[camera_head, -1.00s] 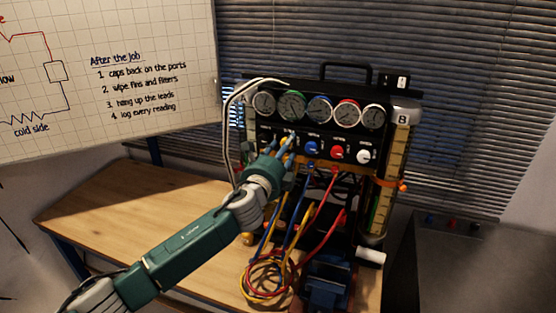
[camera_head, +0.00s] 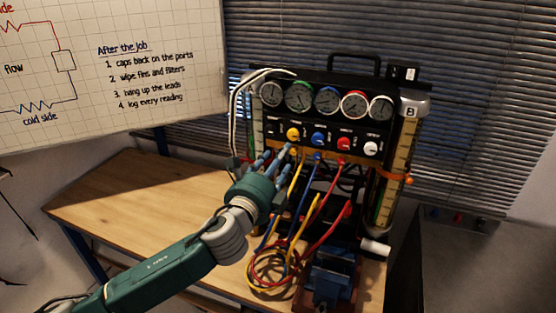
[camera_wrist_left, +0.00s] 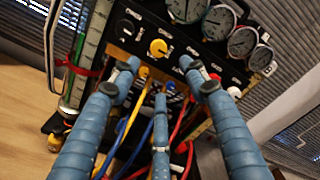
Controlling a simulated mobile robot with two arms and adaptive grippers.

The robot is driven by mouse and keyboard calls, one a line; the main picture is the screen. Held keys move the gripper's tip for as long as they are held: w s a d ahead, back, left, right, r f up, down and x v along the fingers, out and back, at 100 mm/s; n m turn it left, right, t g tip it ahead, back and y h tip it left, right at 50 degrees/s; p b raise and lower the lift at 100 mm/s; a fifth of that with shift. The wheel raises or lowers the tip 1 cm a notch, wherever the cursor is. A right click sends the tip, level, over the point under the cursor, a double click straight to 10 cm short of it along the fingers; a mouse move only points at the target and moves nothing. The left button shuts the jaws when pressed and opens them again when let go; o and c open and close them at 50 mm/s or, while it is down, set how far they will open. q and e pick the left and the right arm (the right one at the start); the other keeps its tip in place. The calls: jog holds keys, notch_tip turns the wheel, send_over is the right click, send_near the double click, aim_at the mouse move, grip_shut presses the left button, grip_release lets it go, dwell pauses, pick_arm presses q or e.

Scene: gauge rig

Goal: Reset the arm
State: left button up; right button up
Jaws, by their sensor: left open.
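My left gripper (camera_head: 270,163) is in front of the lower left of the gauge rig (camera_head: 330,73), just below its row of knobs. Its blue-wrapped fingers are spread and open, with nothing held between them. In the left wrist view the open fingers (camera_wrist_left: 150,85) reach toward the yellow knob (camera_wrist_left: 158,48) and the hose ports below it. The yellow knob also shows in the head view (camera_head: 293,134), just above the fingertips. I cannot tell whether a fingertip touches the panel. The green arm comes in from the lower left. My right gripper is not in view.
The rig has several round gauges and blue (camera_head: 318,139), red (camera_head: 344,144) and white (camera_head: 371,148) knobs. Coloured hoses (camera_head: 275,268) hang and coil in front. A blue vise-like block (camera_head: 328,277) stands at the front. The wooden bench (camera_head: 130,205) is clear at left.

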pick_arm(q)
jog(key=s+a+f+n+g+y, duration=0.25)
jog(key=s+a+f+n, duration=0.25)
jog(key=s+f+n, duration=0.5)
jog(key=s+a+f+n+g+y, duration=0.2)
jog(key=s+a+f+n+g, duration=0.3)
jog(key=s+f, duration=0.5)
jog(key=s+a+f+n+g, duration=0.3)
jog(key=s+a+f+n, duration=0.15)
jog(key=s, duration=0.65)
jog(key=s+a+f+n+g, duration=0.3)
jog(key=s+f+n, duration=0.3)
jog(key=s, duration=0.6)
notch_tip(320, 180, down, 34)
jog(key=s+g+b, duration=0.2)
jog(key=b, duration=0.5)
jog(key=s+a+f+y+b, duration=0.1)
jog(key=s+f+b, duration=0.3)
jog(key=s+f, duration=1.2)
notch_tip(320, 180, down, 4)
jog(key=shift+s+a+r+m+g, duration=0.2)
jog(key=shift+a+m+g, duration=0.15)
jog(key=shift+a, duration=0.55)
